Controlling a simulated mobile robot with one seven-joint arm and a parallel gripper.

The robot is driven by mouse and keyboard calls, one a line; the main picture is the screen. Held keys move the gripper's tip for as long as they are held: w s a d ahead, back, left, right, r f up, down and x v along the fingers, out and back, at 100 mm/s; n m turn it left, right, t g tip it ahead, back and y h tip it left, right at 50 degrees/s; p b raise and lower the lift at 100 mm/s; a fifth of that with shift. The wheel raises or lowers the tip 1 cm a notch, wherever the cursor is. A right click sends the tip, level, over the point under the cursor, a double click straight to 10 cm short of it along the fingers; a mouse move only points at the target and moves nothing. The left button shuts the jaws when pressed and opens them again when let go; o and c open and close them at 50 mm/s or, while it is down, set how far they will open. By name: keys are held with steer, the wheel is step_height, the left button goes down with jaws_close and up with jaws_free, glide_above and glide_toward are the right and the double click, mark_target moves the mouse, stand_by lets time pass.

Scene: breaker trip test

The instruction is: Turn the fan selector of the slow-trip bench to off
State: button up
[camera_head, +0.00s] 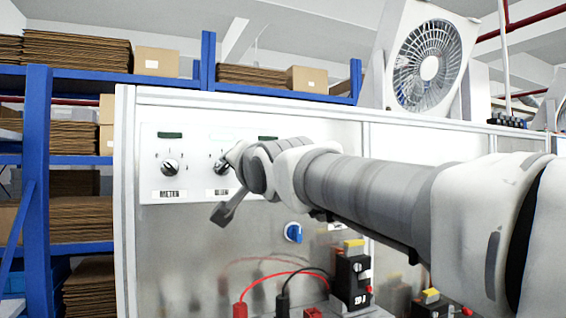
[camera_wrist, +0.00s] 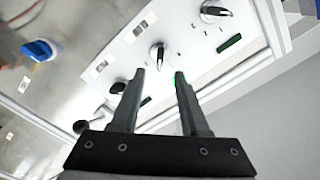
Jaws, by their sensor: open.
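The slow-trip bench panel (camera_head: 150,190) is pale, with a row of black selector knobs. The left knob (camera_head: 170,166) sits above a label that seems to read METER. A second knob (camera_head: 221,166) is right of it, close to my arm's end; its label is too small to read. In the wrist view, the second knob (camera_wrist: 158,55) lies just beyond my gripper (camera_wrist: 159,74), and a third knob (camera_wrist: 118,87) is beside one fingertip. My gripper is open with nothing between its fingers. I cannot tell which knob is the fan selector. My arm hides part of the panel in the head view.
A blue knob (camera_head: 293,232) is lower on the bench, above red and black leads (camera_head: 262,281) and a breaker (camera_head: 352,275). A white fan (camera_head: 427,66) stands on top. Blue shelving (camera_head: 37,170) with cardboard is at the left.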

mark_target(226, 168)
steer(key=p+x, duration=0.1)
steer(key=x, duration=0.7)
steer(key=shift+p, duration=0.3)
jaws_close()
